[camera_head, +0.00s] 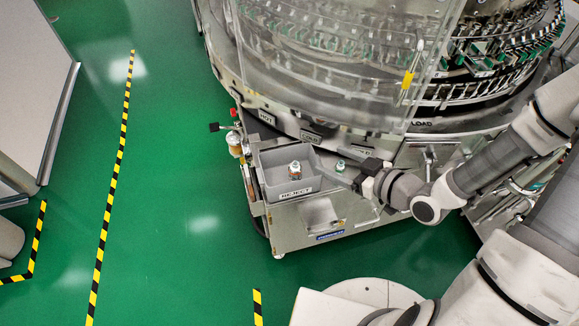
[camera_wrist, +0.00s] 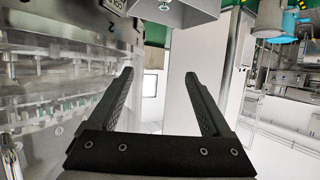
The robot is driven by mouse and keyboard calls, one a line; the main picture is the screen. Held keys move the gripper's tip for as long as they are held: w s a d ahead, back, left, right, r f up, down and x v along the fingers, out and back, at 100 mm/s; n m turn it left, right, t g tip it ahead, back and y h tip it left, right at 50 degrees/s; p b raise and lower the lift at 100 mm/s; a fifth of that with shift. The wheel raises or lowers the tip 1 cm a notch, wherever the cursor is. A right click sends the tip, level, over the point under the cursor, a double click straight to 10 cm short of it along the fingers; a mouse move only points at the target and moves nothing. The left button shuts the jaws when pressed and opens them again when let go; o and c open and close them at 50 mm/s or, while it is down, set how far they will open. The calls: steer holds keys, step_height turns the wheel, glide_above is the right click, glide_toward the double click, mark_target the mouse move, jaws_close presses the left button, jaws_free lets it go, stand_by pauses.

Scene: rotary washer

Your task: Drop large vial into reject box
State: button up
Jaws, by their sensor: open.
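The grey reject box (camera_head: 270,186) sits on the machine's front corner, with a REJECT label on its front wall. In the wrist view my gripper (camera_wrist: 159,74) is open with nothing between the fingers. The box (camera_wrist: 190,14) shows at the top edge there, beyond the fingertips.
A small green-and-clear item (camera_head: 340,166) stands just right of the box, close to my gripper. The washer's clear guard (camera_head: 335,65) rises behind. Green floor (camera_head: 185,190) is open to the left.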

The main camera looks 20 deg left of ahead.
steer(key=shift+p+v, duration=1.55)
steer(key=shift+v, duration=0.3)
steer(key=w+d+r+m+h+p, duration=0.2)
steer(key=w+d+r+h, duration=0.1)
steer(key=d+r+h, duration=0.4)
steer(key=w+d+r+m+h+p, duration=0.1)
steer(key=w+d+r+m+h, duration=0.1)
steer(key=d+r+h, duration=0.5)
steer(key=s+a+r+m+g+y+p, duration=0.1)
steer(key=s+r+m, duration=0.7)
steer(key=s+r, duration=0.8)
step_height(320, 180, up, 3)
steer(key=shift+s+f+y+p, duration=0.1)
steer(key=shift+s+y+p, duration=0.1)
steer(key=shift+y+p, duration=0.65)
